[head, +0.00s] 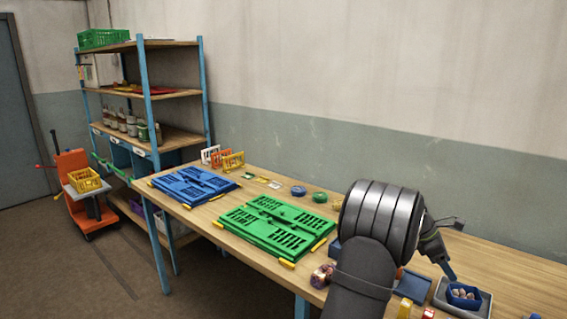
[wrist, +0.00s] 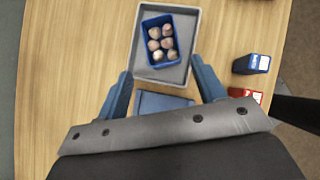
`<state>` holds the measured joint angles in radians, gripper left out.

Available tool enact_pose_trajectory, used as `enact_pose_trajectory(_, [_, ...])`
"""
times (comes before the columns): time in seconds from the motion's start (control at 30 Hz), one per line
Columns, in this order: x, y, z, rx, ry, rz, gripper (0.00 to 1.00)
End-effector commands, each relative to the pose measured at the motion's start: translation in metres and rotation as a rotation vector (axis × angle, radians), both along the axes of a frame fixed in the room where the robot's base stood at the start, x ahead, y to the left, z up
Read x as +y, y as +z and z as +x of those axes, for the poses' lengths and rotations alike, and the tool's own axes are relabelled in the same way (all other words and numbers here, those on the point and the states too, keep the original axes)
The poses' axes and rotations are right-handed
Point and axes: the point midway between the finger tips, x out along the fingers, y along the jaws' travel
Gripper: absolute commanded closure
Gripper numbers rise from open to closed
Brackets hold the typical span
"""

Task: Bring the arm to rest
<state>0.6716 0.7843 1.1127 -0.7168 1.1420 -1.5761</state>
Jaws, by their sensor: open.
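My gripper (head: 446,268) is at the right of the head view, above the right part of the wooden table (head: 520,272), with its fingers pointing down. In the wrist view my gripper (wrist: 165,84) has its two blue fingers wide apart, with nothing held between them. Beyond the fingertips a small blue crate (wrist: 163,65) holds several round, pale sacks. It sits in a grey tray (wrist: 150,77). The crate (head: 463,301) and tray (head: 483,309) also show in the head view. My arm hides part of the table.
A blue tray (wrist: 160,103) lies below the grey one in the wrist view. A blue box (wrist: 251,64) and a red box (wrist: 245,95) stand right of it. Green (head: 275,226) and blue (head: 193,186) folded crates lie left. A shelf (head: 170,138) stands behind.

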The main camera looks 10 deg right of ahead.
Motion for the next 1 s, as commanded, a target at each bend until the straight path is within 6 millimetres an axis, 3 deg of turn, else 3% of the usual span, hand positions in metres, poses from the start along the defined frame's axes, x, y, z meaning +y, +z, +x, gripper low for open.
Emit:
enact_pose_trajectory(0.03, [-0.009,-0.015,-0.006,0.006,-0.004,0.004,0.37])
enact_pose_trajectory(0.57, [-0.071,-0.099,-0.031,0.004,-0.004,0.005,0.37])
enact_pose_trajectory(0.8, [-0.07,-0.05,-0.032,-0.001,-0.003,0.0,0.37])
enact_pose_trajectory(1.0, [-0.074,-0.031,-0.07,0.001,-0.006,0.0,0.37])
